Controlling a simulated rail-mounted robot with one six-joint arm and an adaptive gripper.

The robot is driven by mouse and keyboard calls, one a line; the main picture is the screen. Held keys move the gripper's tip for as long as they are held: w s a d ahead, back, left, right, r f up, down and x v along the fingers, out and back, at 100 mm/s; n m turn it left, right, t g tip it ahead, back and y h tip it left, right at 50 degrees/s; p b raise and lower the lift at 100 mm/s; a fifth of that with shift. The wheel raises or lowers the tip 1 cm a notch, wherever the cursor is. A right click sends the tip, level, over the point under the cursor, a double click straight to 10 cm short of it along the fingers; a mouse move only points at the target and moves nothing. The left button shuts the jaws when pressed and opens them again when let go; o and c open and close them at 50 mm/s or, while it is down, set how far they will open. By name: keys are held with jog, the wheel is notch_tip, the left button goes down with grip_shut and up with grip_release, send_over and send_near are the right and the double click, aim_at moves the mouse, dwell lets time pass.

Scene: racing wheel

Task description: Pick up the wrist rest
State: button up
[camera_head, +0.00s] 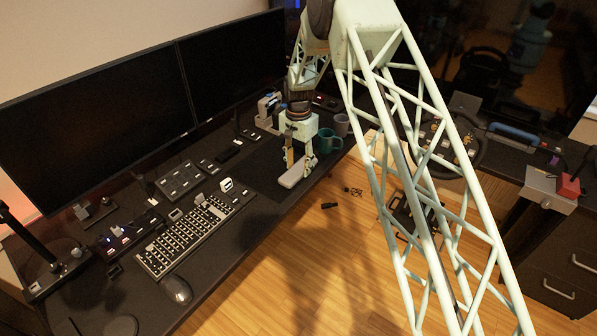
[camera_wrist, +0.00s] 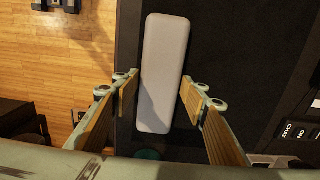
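The wrist rest (camera_head: 293,176) is a light grey rounded bar lying on the dark desk mat near the desk's front edge. In the wrist view the wrist rest (camera_wrist: 163,72) runs lengthwise up the picture, with its lower part between my fingers. My gripper (camera_head: 299,160) is above it, pointing down. In the wrist view my gripper (camera_wrist: 157,91) is open, with one finger on each side of the bar. A gap shows on both sides, wider on the right. The exact height of the fingertips above the desk is hard to tell.
A teal mug (camera_head: 327,141) and a grey cup (camera_head: 341,125) stand close to the right of my gripper. A keyboard (camera_head: 192,236) and a mouse (camera_head: 177,289) lie to the left on the desk. Two monitors (camera_head: 95,125) stand behind. Wooden floor (camera_head: 300,250) is in front.

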aim_at(298, 168)
jog(key=c, duration=0.5)
jog(key=shift+r, duration=0.2)
jog(key=shift+c, duration=0.2)
jog(key=shift+r+p, duration=0.35)
jog(key=shift+r, duration=1.1)
jog(key=shift+s+r, duration=0.1)
jog(key=shift+r, duration=0.1)
jog(key=s, duration=0.5)
jog(key=s+a+r+p, duration=0.1)
jog(key=s, duration=0.4)
jog(key=s+a, duration=0.1)
jog(key=s, duration=0.4)
jog(key=shift+s+a+r, duration=0.2)
jog(key=shift+s, duration=0.1)
